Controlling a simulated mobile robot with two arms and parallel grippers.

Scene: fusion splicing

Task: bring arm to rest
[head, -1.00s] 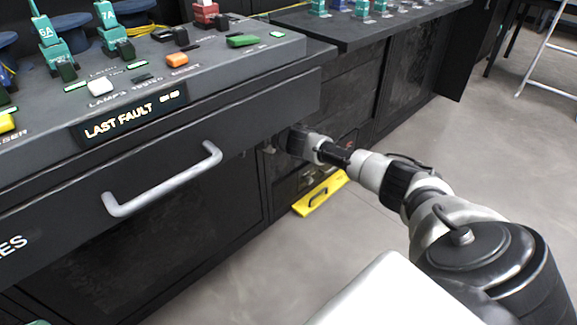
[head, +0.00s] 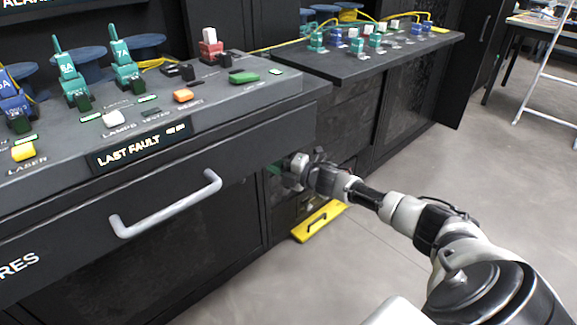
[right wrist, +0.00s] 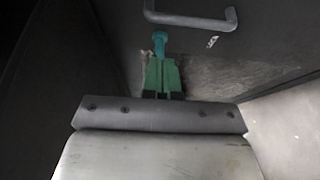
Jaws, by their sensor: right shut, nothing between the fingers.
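My right arm comes in from the right in the head view, and its gripper (head: 284,172) is beside the dark cabinet front, below the console's edge. The gripper is shut and empty; its fingertips are hard to make out there. A small green patch shows just beyond it. My left gripper is not in view.
The console (head: 200,112) carries buttons, plugs and a "LAST FAULT" display. Its front has a grey drawer handle (head: 168,205). A yellow panel with a black handle (head: 320,221) is low by the cabinet, under my arm. A dark shelf (head: 370,62) is behind. Open floor (head: 470,145) lies right.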

